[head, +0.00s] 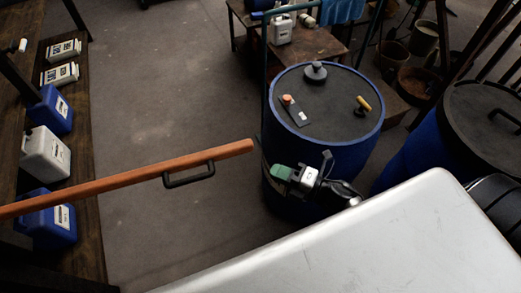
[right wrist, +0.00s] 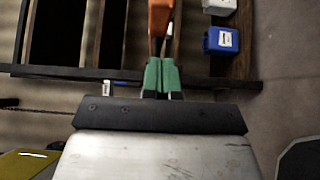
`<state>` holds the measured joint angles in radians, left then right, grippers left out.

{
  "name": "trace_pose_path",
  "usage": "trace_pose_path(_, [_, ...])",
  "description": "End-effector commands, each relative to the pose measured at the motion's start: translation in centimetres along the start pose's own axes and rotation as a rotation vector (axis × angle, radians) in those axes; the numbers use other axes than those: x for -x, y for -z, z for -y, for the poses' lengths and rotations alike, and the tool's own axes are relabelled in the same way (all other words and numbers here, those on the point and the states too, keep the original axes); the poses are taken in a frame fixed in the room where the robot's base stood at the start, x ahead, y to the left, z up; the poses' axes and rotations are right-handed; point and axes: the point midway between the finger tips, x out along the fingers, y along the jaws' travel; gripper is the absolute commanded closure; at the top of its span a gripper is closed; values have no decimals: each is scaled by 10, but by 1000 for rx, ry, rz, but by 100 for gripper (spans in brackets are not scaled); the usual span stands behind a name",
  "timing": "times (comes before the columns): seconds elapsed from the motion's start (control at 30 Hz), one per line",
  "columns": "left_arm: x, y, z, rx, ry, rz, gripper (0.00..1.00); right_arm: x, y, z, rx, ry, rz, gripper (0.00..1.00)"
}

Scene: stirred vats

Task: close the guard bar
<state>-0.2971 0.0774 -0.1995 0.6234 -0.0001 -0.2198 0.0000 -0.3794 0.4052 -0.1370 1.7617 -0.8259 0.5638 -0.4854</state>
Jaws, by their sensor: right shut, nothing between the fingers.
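The guard bar (head: 120,183) is a long orange-brown bar that reaches in from the left edge of the head view, with a black handle (head: 188,178) on its side. Its free end is left of the blue vat (head: 325,155), and a gap shows between the bar's end and the vat's lid. My right gripper (head: 281,171) has green fingertips, is shut and empty, and is just right of and below the bar's end. In the right wrist view the bar (right wrist: 160,20) lies just beyond the closed fingertips (right wrist: 161,78); I cannot tell whether they touch. My left gripper is not in view.
The vat lid carries a panel with an orange button (head: 288,99), a grey knob (head: 316,72) and a yellow-handled part (head: 363,104). A second vat (head: 470,125) is at right. A bench (head: 85,220) with containers is at left. Open floor lies between.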

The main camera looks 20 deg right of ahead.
Motion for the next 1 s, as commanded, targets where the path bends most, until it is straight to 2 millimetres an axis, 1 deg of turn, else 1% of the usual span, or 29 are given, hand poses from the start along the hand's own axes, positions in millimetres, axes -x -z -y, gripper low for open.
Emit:
trace_pose_path(0.03, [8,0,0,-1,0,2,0,-13,0,-5,-2,-4,1,100])
trace_pose_path(0.1, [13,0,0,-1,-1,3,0,-28,-1,-5,-2,-3,1,100])
trace_pose_path(0.17, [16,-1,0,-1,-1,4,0,-40,-1,-5,-2,-3,1,100])
trace_pose_path(0.3, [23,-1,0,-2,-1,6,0,-55,-16,-3,-2,0,3,100])
trace_pose_path(0.53, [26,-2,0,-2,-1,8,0,-66,-28,0,-3,0,2,100])
trace_pose_path(1.0, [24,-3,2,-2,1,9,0,-67,-31,1,-2,1,-1,100])
